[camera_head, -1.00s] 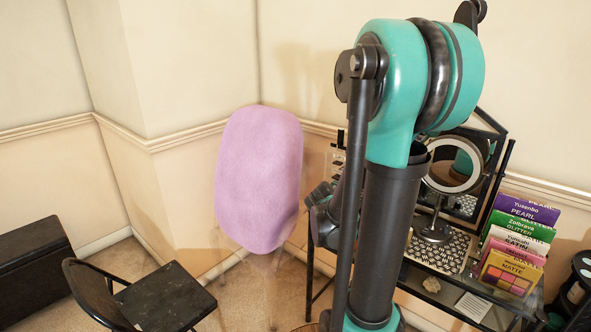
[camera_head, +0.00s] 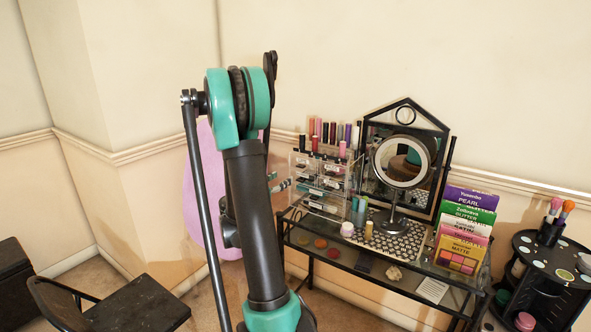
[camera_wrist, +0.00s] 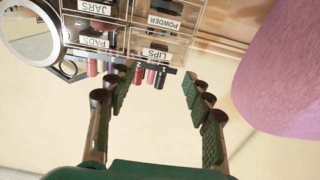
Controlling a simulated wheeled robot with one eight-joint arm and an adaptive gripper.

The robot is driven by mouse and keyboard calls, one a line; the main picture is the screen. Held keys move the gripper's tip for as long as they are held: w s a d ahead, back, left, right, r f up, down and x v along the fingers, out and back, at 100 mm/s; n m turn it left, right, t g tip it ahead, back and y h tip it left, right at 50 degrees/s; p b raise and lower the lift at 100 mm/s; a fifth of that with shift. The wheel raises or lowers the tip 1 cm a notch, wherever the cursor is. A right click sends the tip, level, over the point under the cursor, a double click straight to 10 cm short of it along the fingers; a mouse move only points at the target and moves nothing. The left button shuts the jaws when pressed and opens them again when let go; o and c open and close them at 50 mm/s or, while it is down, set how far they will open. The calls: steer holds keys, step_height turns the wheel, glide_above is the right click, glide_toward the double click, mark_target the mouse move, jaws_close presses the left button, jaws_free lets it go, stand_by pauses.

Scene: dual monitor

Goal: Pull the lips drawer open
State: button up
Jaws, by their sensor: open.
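The clear drawer organizer (camera_head: 320,186) stands at the left end of the glass vanity table in the head view. The wrist view shows its drawer fronts upside down, labelled JARS, POWDER, PADS and LIPS. The lips drawer (camera_wrist: 160,48) is beside the pads drawer (camera_wrist: 93,38), in the row nearest the lipsticks, and appears closed. My gripper (camera_wrist: 157,92) is open, its green-padded fingers apart and empty in the wrist view, facing the lips drawer without visible contact. In the head view my gripper (camera_head: 279,184) is just left of the organizer, partly hidden by my arm.
Lipsticks (camera_head: 329,132) stand on the organizer. A round mirror (camera_head: 402,161) and palettes (camera_head: 462,237) stand to its right on the table (camera_head: 385,284). A purple rounded chair back (camera_head: 203,205) is behind my arm. A black chair (camera_head: 140,301) is at lower left.

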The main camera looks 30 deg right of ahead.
mark_target(299, 167)
steer(key=x, duration=1.2)
steer(key=shift+w+d, duration=0.1)
steer(key=shift+d, duration=0.3)
jaws_close()
